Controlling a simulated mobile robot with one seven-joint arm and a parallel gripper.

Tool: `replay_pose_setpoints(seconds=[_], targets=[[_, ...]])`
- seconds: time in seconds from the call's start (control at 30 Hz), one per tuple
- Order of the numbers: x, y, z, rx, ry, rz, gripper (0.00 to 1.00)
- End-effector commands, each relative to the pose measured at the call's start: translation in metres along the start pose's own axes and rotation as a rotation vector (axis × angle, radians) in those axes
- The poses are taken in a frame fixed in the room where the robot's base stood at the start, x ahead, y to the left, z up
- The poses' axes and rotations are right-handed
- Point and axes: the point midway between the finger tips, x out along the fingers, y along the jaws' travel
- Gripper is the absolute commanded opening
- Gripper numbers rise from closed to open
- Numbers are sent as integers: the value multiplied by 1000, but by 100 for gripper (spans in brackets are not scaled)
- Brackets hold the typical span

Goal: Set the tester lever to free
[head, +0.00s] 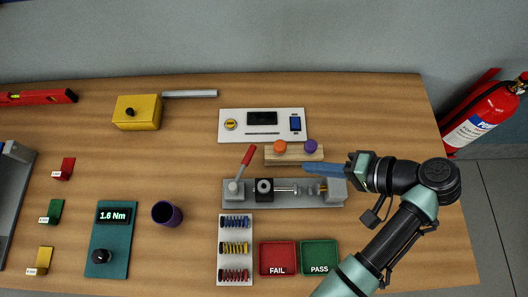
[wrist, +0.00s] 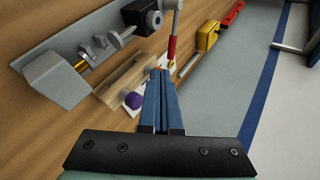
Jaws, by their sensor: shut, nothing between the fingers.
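The grey tester (head: 290,201) lies across the middle of the table, with a black block and a metal rod on it. Its lever (head: 248,156) has a red handle and stands on the left end, leaning up and to the right in the head view. In the wrist view the lever's red handle (wrist: 173,46) shows just beyond the fingertips, apart from them as far as I can tell. My gripper (head: 306,168) is shut and empty, above the tester's right part, its blue fingers pointing left. The fingers also show in the wrist view (wrist: 160,73).
A wooden block with an orange knob (head: 280,146) and a purple knob (head: 311,146) is just behind the tester. A white panel (head: 290,115) lies farther back. A red FAIL tray (head: 277,243) and a green PASS tray (head: 304,243) lie in front. A purple cup (head: 166,212) stands left.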

Motion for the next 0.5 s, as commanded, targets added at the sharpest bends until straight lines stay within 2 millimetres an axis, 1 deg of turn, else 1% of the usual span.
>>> replay_pose_setpoints(seconds=[0.13, 0.27, 0.43, 0.5], targets=[[3, 1, 0, -1, -1, 0, 0], [13, 3, 0, -4, -2, 0, 0], [33, 5, 0, -4, -3, 0, 0], [47, 1, 1, -1, -6, 0, 0]])
